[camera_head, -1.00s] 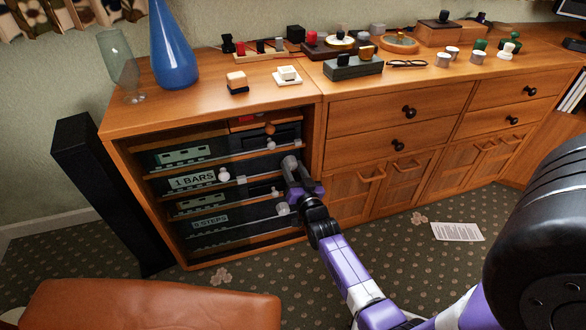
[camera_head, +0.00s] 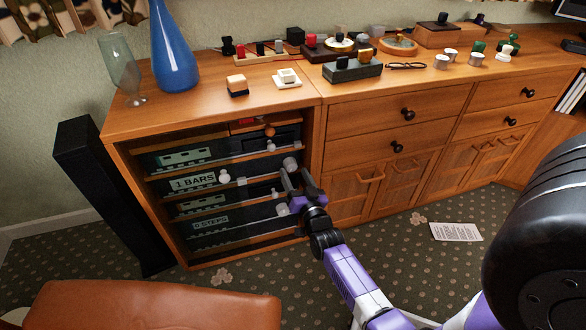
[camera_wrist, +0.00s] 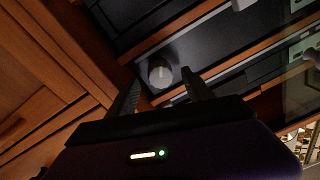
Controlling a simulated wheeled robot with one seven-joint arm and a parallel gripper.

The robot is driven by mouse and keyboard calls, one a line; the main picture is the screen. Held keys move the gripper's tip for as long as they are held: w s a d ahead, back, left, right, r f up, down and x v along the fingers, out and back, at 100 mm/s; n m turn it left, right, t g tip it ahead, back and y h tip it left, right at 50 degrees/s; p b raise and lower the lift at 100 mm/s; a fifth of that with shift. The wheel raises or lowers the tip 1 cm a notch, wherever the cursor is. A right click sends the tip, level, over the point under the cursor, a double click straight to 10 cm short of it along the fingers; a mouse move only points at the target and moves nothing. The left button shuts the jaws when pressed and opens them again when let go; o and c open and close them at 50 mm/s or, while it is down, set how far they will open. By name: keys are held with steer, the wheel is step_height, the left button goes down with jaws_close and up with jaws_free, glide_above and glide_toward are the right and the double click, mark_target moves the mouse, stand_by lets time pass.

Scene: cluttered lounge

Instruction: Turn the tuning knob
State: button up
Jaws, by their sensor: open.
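A round pale grey knob (camera_head: 290,163) sits at the right end of the unit whose display reads "1 BARS" (camera_head: 193,183), on the cabinet's open shelf. I take it to be the tuning knob, though no label shows. My gripper (camera_head: 296,178) is open and empty, just in front of this knob and slightly below it. In the wrist view, a round grey knob (camera_wrist: 160,73) shows between the fingertips (camera_wrist: 161,80), ahead of them and apparently apart from both.
A smaller white knob (camera_head: 223,177) is on the same unit. A lower unit reads "STEPS" (camera_head: 210,223) and has a knob (camera_head: 282,209) close to my gripper. The cabinet door frame (camera_head: 311,150) stands right of the knobs. A brown leather seat (camera_head: 150,305) fills the lower left.

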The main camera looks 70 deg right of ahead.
steer(key=shift+p+v, duration=0.6)
steer(key=shift+v, duration=2)
steer(key=shift+w, duration=0.1)
steer(key=s+a+r+n+t+y, duration=0.2)
steer(key=a+r+n+y, duration=0.15)
steer(key=a, duration=0.55)
steer(key=s+a+r+n+t+y, duration=0.15)
steer(key=a+r+n, duration=0.3)
steer(key=a, duration=0.45)
steer(key=s+a+r+n+g+y, duration=0.1)
steer(key=s+a+r+n+y, duration=0.1)
steer(key=s+a+r+y, duration=0.45)
steer(key=s+a+r+n+y, duration=0.25)
steer(key=s+a, duration=0.45)
steer(key=a, duration=0.5)
step_height(320, 180, up, 25)
steer(key=p, duration=2.5)
steer(key=shift+s+a, duration=0.35)
steer(key=shift+s, duration=0.05)
